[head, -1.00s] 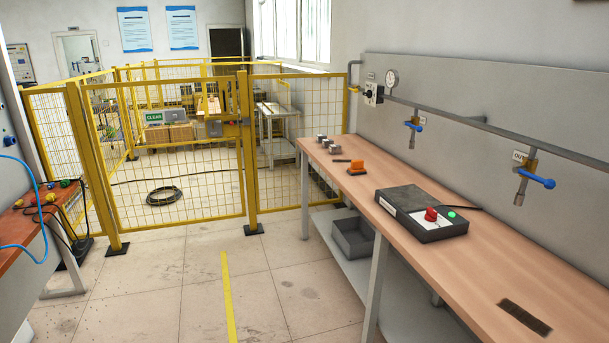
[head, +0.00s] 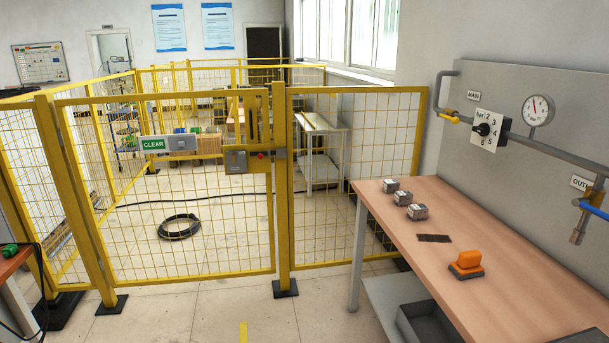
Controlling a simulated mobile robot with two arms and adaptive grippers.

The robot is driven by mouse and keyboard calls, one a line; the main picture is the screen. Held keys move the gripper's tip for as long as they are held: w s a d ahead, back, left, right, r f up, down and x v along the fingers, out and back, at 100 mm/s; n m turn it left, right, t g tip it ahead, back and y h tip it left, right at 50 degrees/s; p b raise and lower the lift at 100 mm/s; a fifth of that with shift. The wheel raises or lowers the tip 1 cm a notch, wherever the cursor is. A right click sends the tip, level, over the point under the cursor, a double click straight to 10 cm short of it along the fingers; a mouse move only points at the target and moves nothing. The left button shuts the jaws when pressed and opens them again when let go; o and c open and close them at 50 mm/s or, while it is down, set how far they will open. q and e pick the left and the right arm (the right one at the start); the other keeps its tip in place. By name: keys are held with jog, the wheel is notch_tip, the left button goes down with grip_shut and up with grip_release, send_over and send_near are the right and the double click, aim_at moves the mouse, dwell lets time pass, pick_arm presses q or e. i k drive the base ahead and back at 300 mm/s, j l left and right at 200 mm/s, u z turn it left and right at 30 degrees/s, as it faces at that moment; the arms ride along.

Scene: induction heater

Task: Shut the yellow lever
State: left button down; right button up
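A small yellow lever (head: 456,117) is on the grey pipe at the right wall, just under the MAIN label (head: 473,95) and left of the white numbered dial plate (head: 488,130). It is small in the head view, and I cannot tell for sure whether it lies along the pipe or across it. The grey pipe (head: 555,149) runs on to the right past a round pressure gauge (head: 538,110). Neither of my grippers is in view.
A wooden workbench (head: 450,205) below the pipe holds several small metal blocks (head: 402,197), a dark strip (head: 434,238) and an orange-handled tool (head: 467,263). A blue-handled valve (head: 591,208) hangs at the right edge.

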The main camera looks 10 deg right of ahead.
aim_at(455, 120)
jog(key=i+z, duration=0.2)
jog(key=i, duration=0.5)
jog(key=i+j+z, duration=0.2)
jog(key=i, duration=0.45)
jog(key=i+l+z, duration=0.2)
jog(key=i+z, duration=0.25)
jog(key=i+l+z, duration=0.1)
jog(key=i+z, duration=0.2)
jog(key=z, duration=0.15)
jog(key=i+z, duration=0.45)
jog(key=k+j, duration=0.05)
jog(key=k, duration=0.05)
